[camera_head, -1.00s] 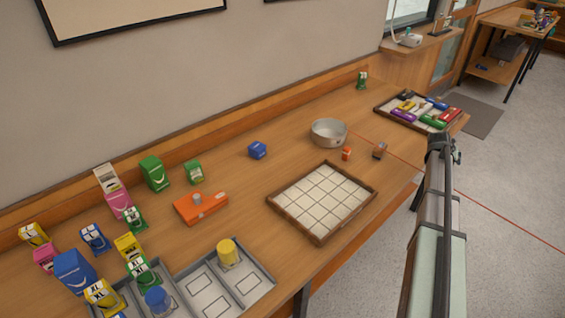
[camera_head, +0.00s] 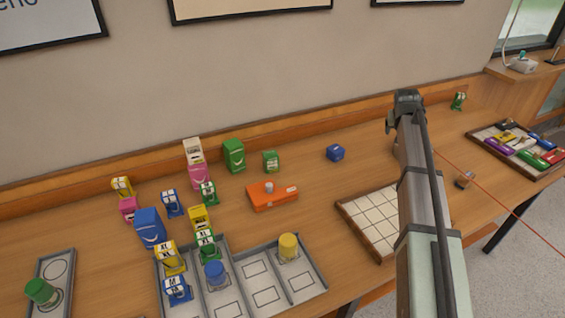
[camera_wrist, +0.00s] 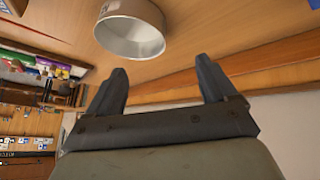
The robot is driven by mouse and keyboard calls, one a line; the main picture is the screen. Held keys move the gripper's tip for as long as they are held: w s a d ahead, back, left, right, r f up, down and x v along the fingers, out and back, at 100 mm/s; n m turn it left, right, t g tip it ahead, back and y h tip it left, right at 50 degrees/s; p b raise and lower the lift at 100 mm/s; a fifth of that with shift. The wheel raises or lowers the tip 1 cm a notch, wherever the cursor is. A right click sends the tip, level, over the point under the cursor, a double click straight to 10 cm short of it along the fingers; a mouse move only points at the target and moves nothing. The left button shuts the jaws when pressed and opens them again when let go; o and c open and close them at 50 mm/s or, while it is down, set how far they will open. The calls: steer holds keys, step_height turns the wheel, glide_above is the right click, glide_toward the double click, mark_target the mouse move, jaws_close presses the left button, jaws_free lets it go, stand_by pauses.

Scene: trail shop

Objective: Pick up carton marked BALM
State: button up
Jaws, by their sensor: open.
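No label in view reads clearly as BALM, so I cannot tell which carton bears it. In the head view my arm covers the bowl's place.
An orange box (camera_head: 268,198) lies mid-table. A grey compartment tray (camera_head: 320,280) holds yellow and blue pieces at the front. A tiled wooden tray (camera_head: 360,222) is partly behind my arm. A tray of coloured pieces (camera_head: 520,152) stands right. Bare wood lies around the small blue carton.

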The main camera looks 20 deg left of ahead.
steer(key=s+a+n+g+y, duration=0.1)
steer(key=s+a, duration=0.2)
steer(key=a, duration=0.7)
steer(key=s+a+n+y, duration=0.15)
steer(key=s+a, duration=0.25)
steer(key=a, duration=0.6)
steer(key=n+g+y, duration=0.2)
steer(key=n+g, duration=0.1)
steer(key=n, duration=0.1)
glide_toward(271, 154)
steer(key=x, duration=1.1)
steer(key=shift+s, duration=0.1)
steer(key=c, duration=1.1)
